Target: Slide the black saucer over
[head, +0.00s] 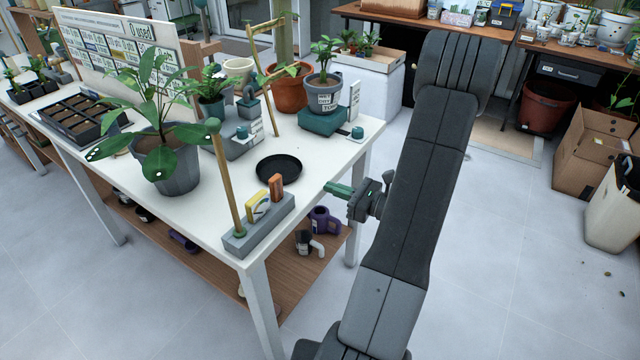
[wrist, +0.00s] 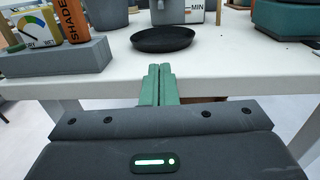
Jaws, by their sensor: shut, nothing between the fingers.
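The black saucer (head: 279,168) lies flat and empty on the white table (head: 215,217), near its right edge. It also shows in the wrist view (wrist: 162,39), straight ahead of the fingers and a little apart from them. My gripper (head: 333,187) is at the table's right edge, to the right of the saucer. Its green fingers (wrist: 159,72) are shut together with nothing between them and point toward the saucer.
A grey block (head: 260,232) with yellow and orange cards and a stake stands in front of the saucer. A teal scale (head: 322,121) with a potted plant is behind it. A big plant in a grey pot (head: 168,168) stands left. Bare tabletop surrounds the saucer.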

